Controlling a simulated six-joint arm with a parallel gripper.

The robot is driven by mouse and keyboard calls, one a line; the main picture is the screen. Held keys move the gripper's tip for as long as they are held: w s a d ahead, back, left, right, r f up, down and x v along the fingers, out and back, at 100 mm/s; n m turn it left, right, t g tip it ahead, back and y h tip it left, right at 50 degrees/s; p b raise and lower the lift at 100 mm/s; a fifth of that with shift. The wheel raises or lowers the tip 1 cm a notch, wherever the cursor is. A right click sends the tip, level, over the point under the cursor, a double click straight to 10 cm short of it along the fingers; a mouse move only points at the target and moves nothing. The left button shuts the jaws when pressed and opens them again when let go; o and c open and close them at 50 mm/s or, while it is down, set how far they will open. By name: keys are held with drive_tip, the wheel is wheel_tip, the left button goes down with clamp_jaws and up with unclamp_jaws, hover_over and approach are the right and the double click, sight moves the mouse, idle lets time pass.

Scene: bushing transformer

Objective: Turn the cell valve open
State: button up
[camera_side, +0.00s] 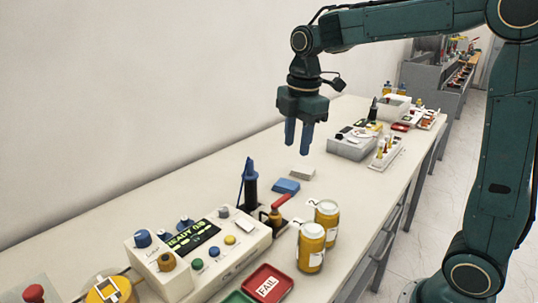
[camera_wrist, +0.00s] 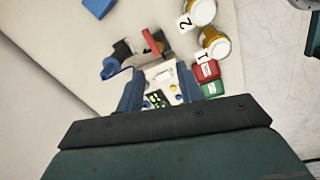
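The cell valve (camera_side: 275,214) stands on the bench in a dark base, with an orange body and a red lever handle (camera_side: 281,201) slanting up to the right. The red handle also shows in the wrist view (camera_wrist: 152,42), beyond my fingertips. My gripper (camera_side: 297,148) hangs pointing down, well above the bench and behind the valve in the side view. Its two blue fingers are apart with nothing between them, also in the wrist view (camera_wrist: 161,80). The valve body is partly hidden by its neighbours in the side view.
A black and blue probe (camera_side: 250,187) stands close left of the valve. Yellow jars (camera_side: 311,247) (camera_side: 327,221) labelled 1 and 2 stand to its right. A control box (camera_side: 205,255) reading READY is in front, beside a red FAIL tray (camera_side: 268,284). A blue block (camera_side: 286,187) lies behind.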

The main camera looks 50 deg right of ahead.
sight(284, 197)
drive_tip(key=shift+w+d+f+n+g, duration=0.15)
drive_tip(key=shift+w+f+n, duration=0.2)
drive_tip(key=shift+w+n, duration=0.25)
drive_tip(key=shift+w+d+f+n+g, duration=0.2)
drive_tip(key=shift+w+f+n, duration=0.2)
drive_tip(key=shift+w, duration=0.3)
drive_tip(key=shift+w+d+f+n+g, duration=0.15)
drive_tip(key=shift+w+f+n, duration=0.15)
drive_tip(key=shift+w+n, duration=0.3)
drive_tip(key=shift+f, duration=0.1)
wheel_tip(284, 197, down, 14)
drive_tip(key=shift+r, duration=0.2)
clamp_jaws()
